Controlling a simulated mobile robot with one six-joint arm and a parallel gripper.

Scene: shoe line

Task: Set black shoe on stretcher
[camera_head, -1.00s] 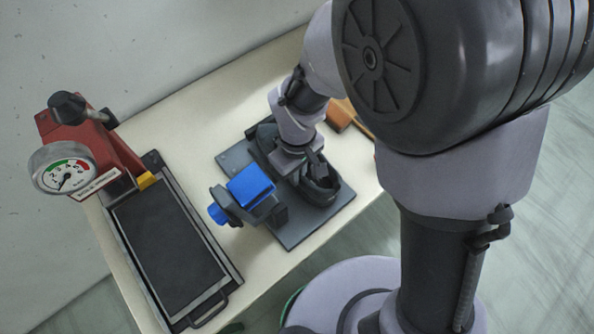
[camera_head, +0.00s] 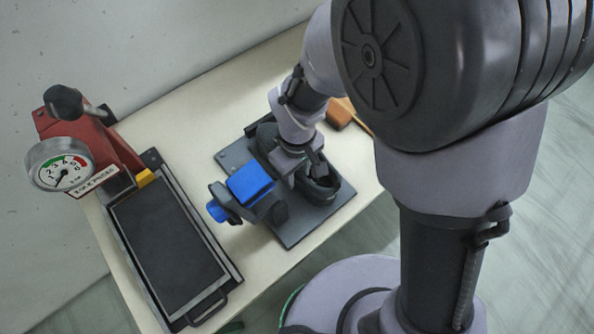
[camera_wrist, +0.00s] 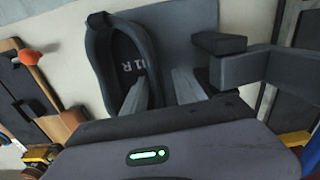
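The black shoe (camera_head: 320,187) lies low over the grey base plate of the stretcher (camera_head: 297,237), with its opening facing up. In the wrist view the open shoe (camera_wrist: 122,50) shows an insole marked "01 R". My gripper (camera_head: 310,165) is over the shoe in the head view. In the wrist view its fingers (camera_wrist: 160,85) are close together, one inside the opening and one outside, with the shoe's side wall pinched between them. The stretcher's blue-topped block (camera_head: 250,183) stands beside the shoe. The shoe's underside and its contact with the plate are hidden.
A red press with a dial gauge (camera_head: 60,170) and a dark framed plate (camera_head: 168,245) stands at the left of the table (camera_head: 190,110). A brown wooden item (camera_head: 340,113) lies behind my wrist. Wooden pieces (camera_wrist: 35,95) also show at left in the wrist view.

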